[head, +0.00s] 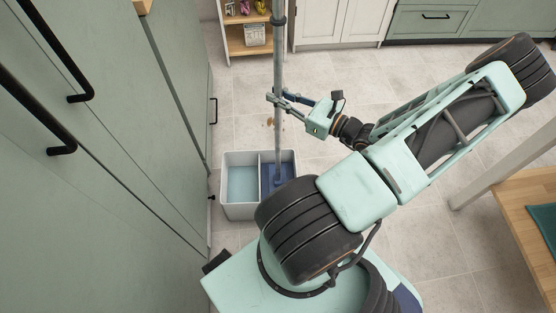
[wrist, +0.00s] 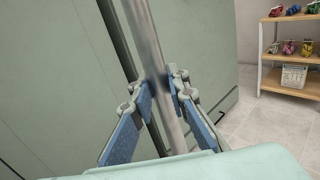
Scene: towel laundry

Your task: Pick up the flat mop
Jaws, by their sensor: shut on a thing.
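The flat mop (head: 278,110) is a long grey pole standing nearly upright in the head view. Its lower end goes down into the right, blue compartment of a grey two-part bucket (head: 239,214). My gripper (head: 272,98) reaches in from the right and is shut on the pole above the bucket. In the wrist view the pole (wrist: 150,50) runs between the two blue-padded fingers of my gripper (wrist: 163,92).
The bucket's left compartment holds pale blue water. Green cabinets (head: 100,180) with black handles stand close on the left. A wooden shelf (head: 237,45) stands behind the pole, also in the wrist view (wrist: 290,88). A wooden table (head: 525,240) is at right.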

